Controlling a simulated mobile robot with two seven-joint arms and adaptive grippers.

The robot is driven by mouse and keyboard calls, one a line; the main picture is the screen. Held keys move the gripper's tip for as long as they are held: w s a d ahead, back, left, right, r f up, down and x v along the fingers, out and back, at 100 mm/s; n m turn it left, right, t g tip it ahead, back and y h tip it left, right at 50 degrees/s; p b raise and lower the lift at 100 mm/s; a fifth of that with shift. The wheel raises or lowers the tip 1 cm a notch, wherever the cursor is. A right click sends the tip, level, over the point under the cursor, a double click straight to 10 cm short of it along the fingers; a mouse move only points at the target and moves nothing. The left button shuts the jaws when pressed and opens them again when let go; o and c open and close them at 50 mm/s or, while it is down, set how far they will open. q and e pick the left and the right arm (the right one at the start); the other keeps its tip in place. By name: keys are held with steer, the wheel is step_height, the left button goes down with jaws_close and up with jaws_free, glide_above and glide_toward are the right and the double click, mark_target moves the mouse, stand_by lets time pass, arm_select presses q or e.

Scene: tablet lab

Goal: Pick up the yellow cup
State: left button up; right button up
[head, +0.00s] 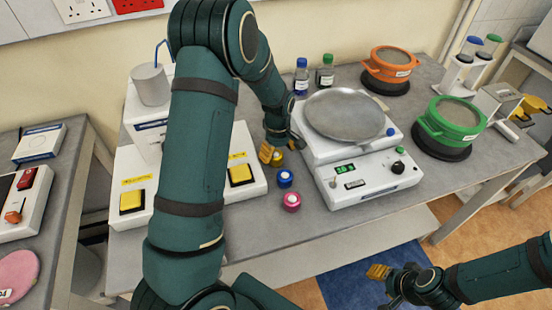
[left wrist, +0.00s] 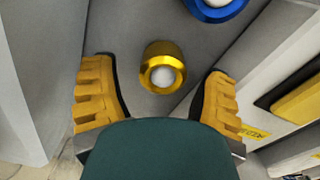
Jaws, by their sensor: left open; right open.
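The yellow cup (head: 277,158) is small and metallic and stands on the grey table, partly hidden behind my left gripper (head: 266,152) in the head view. In the left wrist view, the yellow cup (left wrist: 162,55) appears between and a little beyond the open yellow fingers of my left gripper (left wrist: 159,85), with a whitish round centre. A gap shows on both sides of it. My right gripper (head: 378,272) is open and empty, low at the right, away from the cup.
A blue cup (head: 285,178) and a pink cup (head: 291,201) stand close to the yellow one. A scale with a round pan (head: 343,114) is just right of them. A white box with yellow buttons (head: 251,187) is to the left. Bottles (head: 302,78) stand behind.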

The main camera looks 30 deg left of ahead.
arm_select(q)
steer(key=shift+s+f, duration=0.15)
steer(key=shift+f, duration=0.45)
steer(key=shift+s+f, duration=0.15)
steer(key=shift+f, duration=0.4)
steer(key=shift+a, duration=0.15)
steer(key=shift+r, duration=0.1)
steer(key=c, duration=1)
steer(key=shift+w, duration=0.1)
steer(key=shift+r, duration=0.1)
